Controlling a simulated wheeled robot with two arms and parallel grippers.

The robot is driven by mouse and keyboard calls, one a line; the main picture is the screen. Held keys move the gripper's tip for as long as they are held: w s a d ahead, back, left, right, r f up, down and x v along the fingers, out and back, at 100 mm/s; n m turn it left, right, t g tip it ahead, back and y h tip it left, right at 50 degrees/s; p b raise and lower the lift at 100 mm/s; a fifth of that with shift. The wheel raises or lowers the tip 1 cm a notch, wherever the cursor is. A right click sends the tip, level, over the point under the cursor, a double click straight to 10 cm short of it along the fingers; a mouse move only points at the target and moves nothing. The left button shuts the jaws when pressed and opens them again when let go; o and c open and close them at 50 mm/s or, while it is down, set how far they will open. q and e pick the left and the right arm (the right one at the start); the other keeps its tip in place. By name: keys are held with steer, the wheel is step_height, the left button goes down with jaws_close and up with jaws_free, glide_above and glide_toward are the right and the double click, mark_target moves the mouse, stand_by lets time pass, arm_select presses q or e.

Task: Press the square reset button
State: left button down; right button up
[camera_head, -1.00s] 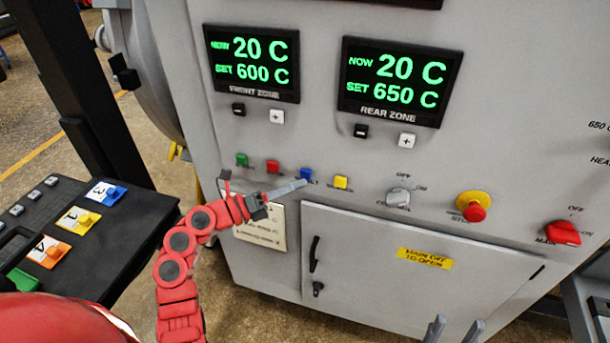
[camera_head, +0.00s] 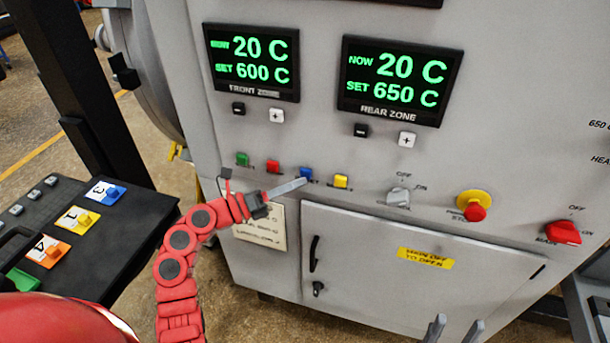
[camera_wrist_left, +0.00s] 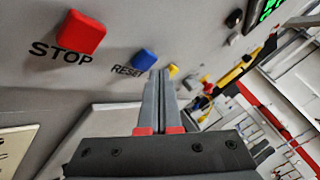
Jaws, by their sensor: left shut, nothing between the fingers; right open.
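The blue square reset button (camera_head: 306,173) sits in a row of coloured buttons on the grey furnace panel. In the left wrist view the blue button (camera_wrist_left: 145,60) has the word RESET beside it. My left gripper (camera_head: 303,183) is shut and empty, its fingertips just below the blue button in the head view. In the left wrist view the fingertips (camera_wrist_left: 158,74) are close to the button's lower right side; I cannot tell whether they touch it. My right gripper (camera_head: 454,330) is open at the bottom edge of the head view, with only its finger ends showing.
Green (camera_head: 242,159), red (camera_head: 273,166) and yellow (camera_head: 341,181) buttons flank the blue one. The red one reads STOP in the wrist view. A control knob (camera_head: 398,196), emergency stop (camera_head: 474,206) and red main switch (camera_head: 563,232) lie to the right. A cabinet door (camera_head: 375,265) is below.

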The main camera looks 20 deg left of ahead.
arm_select(q)
steer(key=shift+w, duration=0.3)
steer(key=shift+w+b, duration=0.45)
stand_by(0.6)
steer(key=shift+s, duration=0.9)
steer(key=shift+s+p, duration=0.3)
steer(key=shift+s, duration=2.2)
steer(key=shift+a, duration=0.1)
